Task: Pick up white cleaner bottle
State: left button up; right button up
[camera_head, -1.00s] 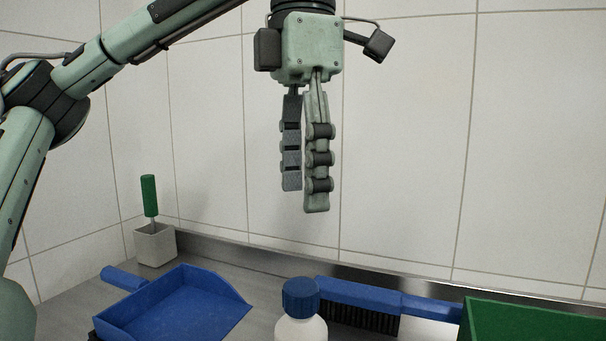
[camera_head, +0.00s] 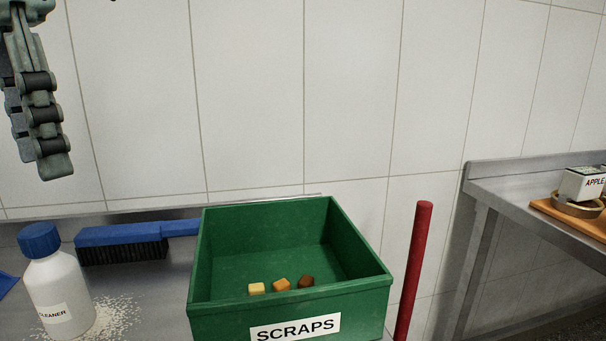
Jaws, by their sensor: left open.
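The white cleaner bottle (camera_head: 58,285) stands upright at the lower left, with a blue cap and a label reading "CLEANER". My left gripper (camera_head: 52,165) hangs at the upper left, fingers pointing down. It is open and empty, and it shows above the bottle in the picture, apart from it. Part of the gripper is cut off by the frame edge. My right gripper is not in view.
A blue brush (camera_head: 125,241) lies behind the bottle. White grains (camera_head: 112,318) are scattered beside it. A green SCRAPS bin (camera_head: 207,310) holds three small cubes. A red pole (camera_head: 413,270) stands right of it. A second metal table (camera_head: 500,174) is at far right.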

aim_at(55, 283)
jog(key=k+l, duration=0.15)
jog(key=l, duration=0.2)
jog(key=k+l, duration=0.1)
jog(key=l, duration=0.25)
jog(key=k+l, duration=0.15)
jog(key=l, duration=0.2)
jog(key=k+l, duration=0.15)
jog(key=l, duration=0.15)
jog(key=k+l, duration=0.15)
jog(key=l, duration=0.2)
jog(key=k+l, duration=0.1)
jog(key=l, duration=0.25)
